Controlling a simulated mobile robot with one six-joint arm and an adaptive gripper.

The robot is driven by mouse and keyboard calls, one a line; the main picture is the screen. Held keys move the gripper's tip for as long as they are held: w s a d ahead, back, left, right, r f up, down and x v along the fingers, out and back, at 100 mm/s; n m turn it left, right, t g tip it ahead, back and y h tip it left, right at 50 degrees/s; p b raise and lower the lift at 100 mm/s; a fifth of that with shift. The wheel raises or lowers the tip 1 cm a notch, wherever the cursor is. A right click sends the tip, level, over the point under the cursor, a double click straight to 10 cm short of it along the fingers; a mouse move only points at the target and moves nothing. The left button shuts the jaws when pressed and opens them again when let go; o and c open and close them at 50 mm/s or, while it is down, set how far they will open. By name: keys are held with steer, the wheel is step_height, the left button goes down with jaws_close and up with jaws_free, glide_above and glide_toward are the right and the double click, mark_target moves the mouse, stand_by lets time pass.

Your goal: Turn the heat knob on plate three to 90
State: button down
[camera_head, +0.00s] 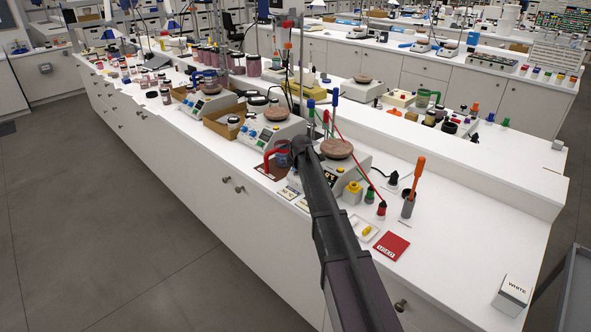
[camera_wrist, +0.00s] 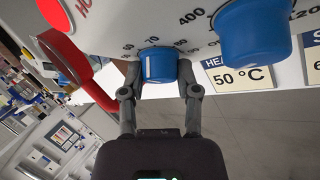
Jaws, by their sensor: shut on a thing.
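My gripper (camera_wrist: 160,80) is shut on a blue heat knob (camera_wrist: 158,64) on the pale front panel (camera_wrist: 125,28) of a hot plate, one finger on each side. A white pointer mark shows on the knob's left part in the wrist view; dial numbers are partly hidden, with what looks like 70 above it. A second blue knob (camera_wrist: 253,35) sits to the right, near a 400 mark. In the head view my arm ends at the front of the nearest hot plate (camera_head: 355,165), which has a brown round top (camera_head: 337,148). My arm hides both knobs there.
A card reading 50 °C (camera_wrist: 240,76) lies by the panel. A red curved handle (camera_wrist: 78,72) passes close to the left finger; it also shows in the head view (camera_head: 271,154). Another hot plate (camera_head: 270,130) stands to the left.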

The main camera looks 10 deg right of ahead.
steer(key=m+t+b, duration=0.1)
steer(key=m, duration=0.1)
steer(key=m+t+b, duration=0.1)
steer(key=b, duration=0.1)
steer(key=shift+f+m+t+h, duration=0.2)
steer(key=shift+m+t+h, duration=0.1)
steer(key=shift+m+t, duration=0.1)
steer(key=m+t+h+b, duration=0.1)
steer(key=m, duration=0.1)
steer(key=m+t+b, duration=0.1)
steer(key=m+b, duration=0.1)
steer(key=m, duration=0.1)
steer(key=shift+a+r+t+h, duration=0.1)
steer(key=shift+t+h, duration=0.2)
steer(key=shift+h, duration=0.1)
steer(key=shift+w+m+t+h+b, duration=0.1)
steer(key=shift+m+t+h+b, duration=0.25)
steer(key=shift+m+h+b, duration=0.7)
steer(key=shift+w+m+t+h+b, duration=0.1)
steer(key=shift+m+t+h+b, duration=0.45)
steer(key=shift+m, duration=0.9)
steer(key=shift+m+h+b, duration=1.2)
steer(key=shift+m+h, duration=0.2)
steer(key=shift+m, duration=1)
steer(key=shift+s, duration=0.1)
steer(key=shift+c, duration=1.7)
jaws_free()
steer(key=shift+g, duration=0.3)
